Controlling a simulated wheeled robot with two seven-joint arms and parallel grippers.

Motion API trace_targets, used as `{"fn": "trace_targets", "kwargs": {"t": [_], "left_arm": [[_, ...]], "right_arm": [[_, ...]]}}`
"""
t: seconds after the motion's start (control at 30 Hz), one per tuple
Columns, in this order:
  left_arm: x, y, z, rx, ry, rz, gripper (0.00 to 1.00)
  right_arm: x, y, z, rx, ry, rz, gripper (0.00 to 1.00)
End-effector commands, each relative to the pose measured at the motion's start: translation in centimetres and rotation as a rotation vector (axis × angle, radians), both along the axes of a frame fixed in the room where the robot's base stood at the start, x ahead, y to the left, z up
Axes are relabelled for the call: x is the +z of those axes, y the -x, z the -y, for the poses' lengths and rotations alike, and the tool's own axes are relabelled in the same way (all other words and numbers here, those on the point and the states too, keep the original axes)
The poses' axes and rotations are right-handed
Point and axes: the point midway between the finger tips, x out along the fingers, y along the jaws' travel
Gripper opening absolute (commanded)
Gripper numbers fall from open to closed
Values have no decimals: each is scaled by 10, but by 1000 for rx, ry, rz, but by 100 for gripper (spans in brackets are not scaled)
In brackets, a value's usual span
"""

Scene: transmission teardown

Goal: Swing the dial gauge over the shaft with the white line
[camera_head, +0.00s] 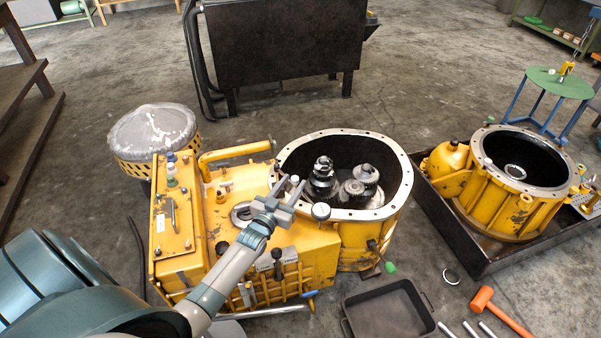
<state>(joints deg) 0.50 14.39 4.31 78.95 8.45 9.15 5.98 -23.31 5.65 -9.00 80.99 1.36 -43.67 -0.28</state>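The dial gauge (321,211) shows as a small round pale face with a dark rim at the near left rim of the open yellow housing (401,196). Inside the housing stand several dark gear shafts: a taller one (322,172) at left and shorter ones (365,177) at right. I cannot make out for certain which shaft bears the white line. My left gripper (291,182) is above the housing's left rim, up and left of the gauge. Its two fingers are apart with nothing visible between them. My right gripper is out of view.
A control panel (172,232) and yellow pipe handle (236,151) lie left of the housing. A black tray (386,313), orange mallet (499,310) and metal rods lie on the floor in front. A second yellow housing (507,207) sits in a dark bin at right.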

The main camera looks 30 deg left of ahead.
Motion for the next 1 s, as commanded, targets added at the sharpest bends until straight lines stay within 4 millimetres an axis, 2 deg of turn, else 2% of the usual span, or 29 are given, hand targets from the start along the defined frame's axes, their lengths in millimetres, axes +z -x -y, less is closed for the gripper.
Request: {"fn": "trace_targets", "kwargs": {"t": [0.2, 0.4, 0.6, 0.87, 0.9, 1.0], "left_arm": [[1, -36, -4, 0, 0, 2, 39], [0, -56, -6, 0, 0, 0, 39], [0, -64, -7, 0, 0, 0, 39], [0, -65, -7, 0, 0, 0, 39], [0, -65, -7, 0, 0, 0, 34], [0, -64, -7, 0, 0, 0, 10]], "right_arm": [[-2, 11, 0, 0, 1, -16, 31], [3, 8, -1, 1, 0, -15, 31], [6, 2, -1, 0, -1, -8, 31], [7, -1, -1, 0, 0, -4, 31], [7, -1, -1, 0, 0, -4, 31], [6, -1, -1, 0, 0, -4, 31]]}}
